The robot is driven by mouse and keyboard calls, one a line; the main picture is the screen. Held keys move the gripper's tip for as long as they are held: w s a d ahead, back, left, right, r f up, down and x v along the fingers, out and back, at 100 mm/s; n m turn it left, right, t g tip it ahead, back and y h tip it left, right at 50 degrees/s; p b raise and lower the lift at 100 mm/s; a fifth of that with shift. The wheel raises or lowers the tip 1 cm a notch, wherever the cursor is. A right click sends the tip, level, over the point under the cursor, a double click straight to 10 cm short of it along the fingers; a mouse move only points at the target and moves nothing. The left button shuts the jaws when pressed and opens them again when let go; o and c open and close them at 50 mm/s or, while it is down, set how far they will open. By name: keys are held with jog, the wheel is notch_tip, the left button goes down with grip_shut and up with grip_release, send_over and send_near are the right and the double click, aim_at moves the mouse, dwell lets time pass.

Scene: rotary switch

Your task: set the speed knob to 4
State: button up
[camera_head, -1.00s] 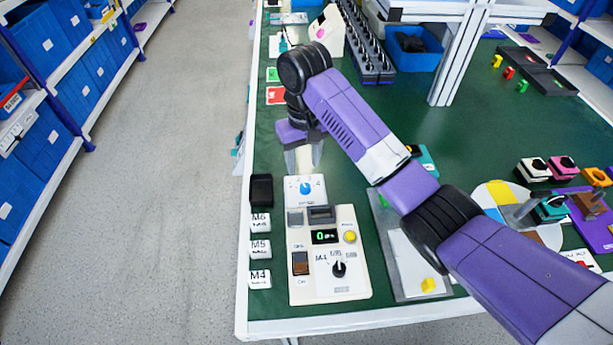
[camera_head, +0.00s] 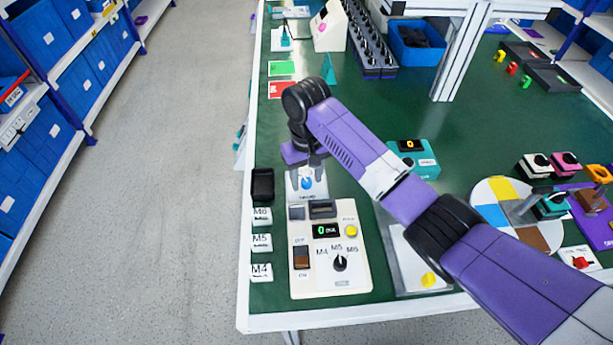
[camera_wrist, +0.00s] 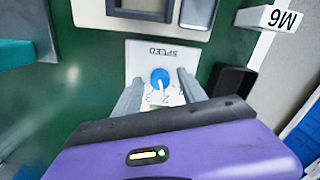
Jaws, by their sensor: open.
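The speed knob (camera_wrist: 160,78) is a round blue dial with a white pointer on a white plate (camera_wrist: 138,56) marked SPEED, seen upside down in the wrist view. Its pointer appears to face the 2; the numeral 4 cannot be read. In the head view the knob (camera_head: 307,183) shows partly between the grey fingers. My gripper (camera_wrist: 160,92) is open, with one finger on each side of the knob; it also shows in the head view (camera_head: 306,180). I see gaps between the knob and both fingers. How far down the fingertips reach is unclear.
A white control panel (camera_head: 351,282) with a display, rocker switch and M4-M6 selector stands just in front of the plate. A black bin (camera_head: 262,184) and labelled M6, M5 and M4 blocks (camera_head: 261,243) line the left. A teal device (camera_head: 415,160) stands to the right.

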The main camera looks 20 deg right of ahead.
grip_shut()
jog(key=shift+r+m+p, duration=0.15)
jog(key=shift+m+p, duration=0.15)
jog(key=shift+p, duration=0.25)
jog(key=shift+r+m+p, duration=0.1)
jog(key=shift+m+p, duration=0.8)
jog(key=shift+p, duration=0.35)
jog(key=m+p, duration=0.4)
jog(key=shift+m, duration=0.3)
jog(key=m+p, duration=0.2)
jog(key=m, duration=0.2)
jog(key=shift+m, duration=0.3)
jog(key=shift+f+m+p, duration=0.2)
jog(key=shift+m+p, duration=0.35)
jog(key=shift+m, duration=1.65)
